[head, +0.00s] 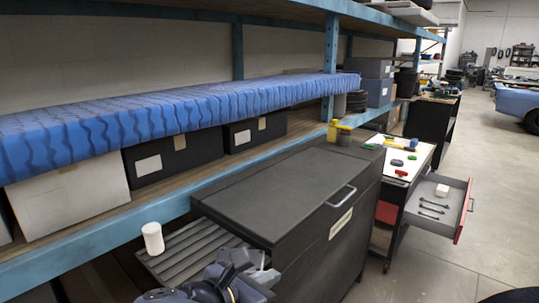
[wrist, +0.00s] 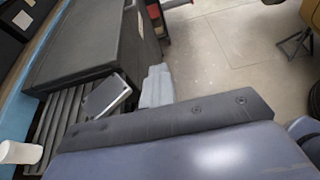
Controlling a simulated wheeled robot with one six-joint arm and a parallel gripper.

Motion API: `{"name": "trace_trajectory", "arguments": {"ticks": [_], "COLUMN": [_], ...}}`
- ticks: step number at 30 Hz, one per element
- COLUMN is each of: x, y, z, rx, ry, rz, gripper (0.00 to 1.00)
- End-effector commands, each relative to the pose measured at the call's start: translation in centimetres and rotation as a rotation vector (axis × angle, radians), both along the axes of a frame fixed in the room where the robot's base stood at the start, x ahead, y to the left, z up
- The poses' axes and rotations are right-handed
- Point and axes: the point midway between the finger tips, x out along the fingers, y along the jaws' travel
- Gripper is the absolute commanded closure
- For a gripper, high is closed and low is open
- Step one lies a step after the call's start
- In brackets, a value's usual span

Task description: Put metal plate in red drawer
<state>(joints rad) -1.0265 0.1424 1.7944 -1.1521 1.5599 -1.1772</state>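The red drawer (head: 462,212) is pulled open from the workbench at right in the head view. Several wrenches and a small white block lie in it. My gripper (head: 256,268) is at the bottom middle of the head view, above the slatted surface and in front of the dark cabinet. In the wrist view, a pale grey finger (wrist: 157,86) shows. A tilted flat grey piece with a light edge (wrist: 106,96) is to its left. It may be the metal plate, but I cannot tell for sure, nor whether the fingers grip it.
A dark cabinet (head: 290,190) with a metal handle stands between my gripper and the workbench (head: 425,152). A white cylinder (head: 153,238) stands on the slatted surface (head: 190,250). Blue shelving (head: 100,240) runs along the left. The floor (head: 490,150) at right is open.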

Motion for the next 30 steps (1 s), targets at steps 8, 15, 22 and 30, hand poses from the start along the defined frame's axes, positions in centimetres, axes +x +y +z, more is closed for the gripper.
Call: {"name": "trace_trajectory", "arguments": {"ticks": [8,15,22,30], "x": [4.2,9.8,14.4,16.6], "y": [-1.5,-4.1,-7.5,-11.0], "z": [0.6,0.5,-1.7,-5.3], "rx": [-0.001,-0.003,-0.004,-0.002], "ry": [0.001,0.003,0.009,0.009], "rz": [0.029,0.110,0.224,0.316], "gripper": [1.00,1.00,1.00,1.00]}}
